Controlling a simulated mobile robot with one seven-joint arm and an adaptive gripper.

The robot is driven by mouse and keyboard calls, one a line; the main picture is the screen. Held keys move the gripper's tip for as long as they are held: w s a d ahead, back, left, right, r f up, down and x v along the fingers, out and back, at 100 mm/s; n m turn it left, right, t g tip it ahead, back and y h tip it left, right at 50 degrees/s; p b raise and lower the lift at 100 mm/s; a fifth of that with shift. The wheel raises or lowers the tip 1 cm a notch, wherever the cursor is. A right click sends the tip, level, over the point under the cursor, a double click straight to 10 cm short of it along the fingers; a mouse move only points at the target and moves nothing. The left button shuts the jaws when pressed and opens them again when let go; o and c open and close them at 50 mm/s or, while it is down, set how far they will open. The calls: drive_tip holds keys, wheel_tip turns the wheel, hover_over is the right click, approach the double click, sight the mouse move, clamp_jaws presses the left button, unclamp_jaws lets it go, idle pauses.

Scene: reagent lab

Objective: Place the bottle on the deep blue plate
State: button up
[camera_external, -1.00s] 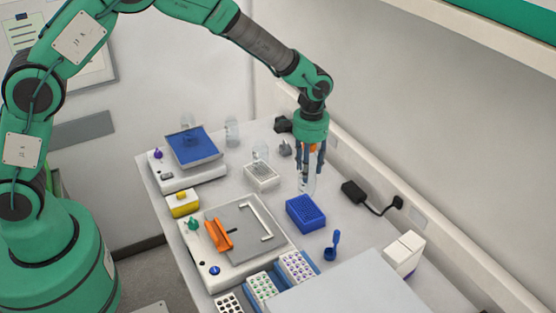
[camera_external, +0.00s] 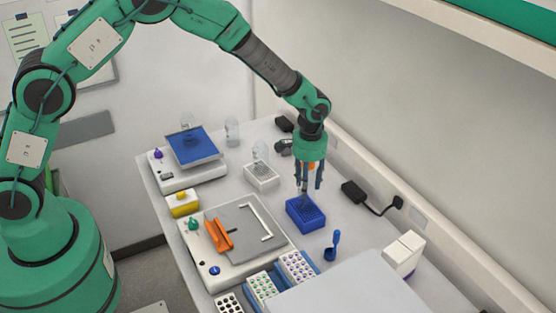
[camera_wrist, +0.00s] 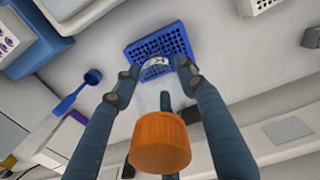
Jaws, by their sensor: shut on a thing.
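My gripper (camera_external: 309,186) is shut on a clear bottle with an orange cap (camera_wrist: 160,142). In the external view, the cap (camera_external: 311,165) shows between the fingers, and the bottle's clear body is hard to make out. A deep blue plate with a grid of holes (camera_external: 306,218) lies on the bench right below my gripper. In the wrist view, the plate (camera_wrist: 182,38) is beyond the fingertips (camera_wrist: 160,75), and the bottle's far end overlaps its near part. I cannot tell whether the bottle touches the plate.
A white rack (camera_external: 262,178) and clear bottles (camera_external: 232,132) stand behind. A device with a blue platform (camera_external: 193,146) is at the back left. A grey-topped device (camera_external: 245,232) is left of the plate. A blue scoop-like tool (camera_external: 333,246) and black adapter (camera_external: 354,192) are to the right.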

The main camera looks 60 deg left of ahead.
drive_tip(key=shift+f, duration=0.2)
drive_tip(key=shift+f, duration=0.2)
drive_tip(key=o, duration=1.2)
drive_tip(key=shift+o, duration=0.2)
drive_tip(key=shift+r, duration=0.15)
wheel_tip(320, 180, up, 11)
drive_tip(key=shift+f+b, duration=0.15)
drive_tip(key=shift+b, duration=0.25)
drive_tip(key=shift+r, duration=0.7)
drive_tip(key=shift+r, duration=0.1)
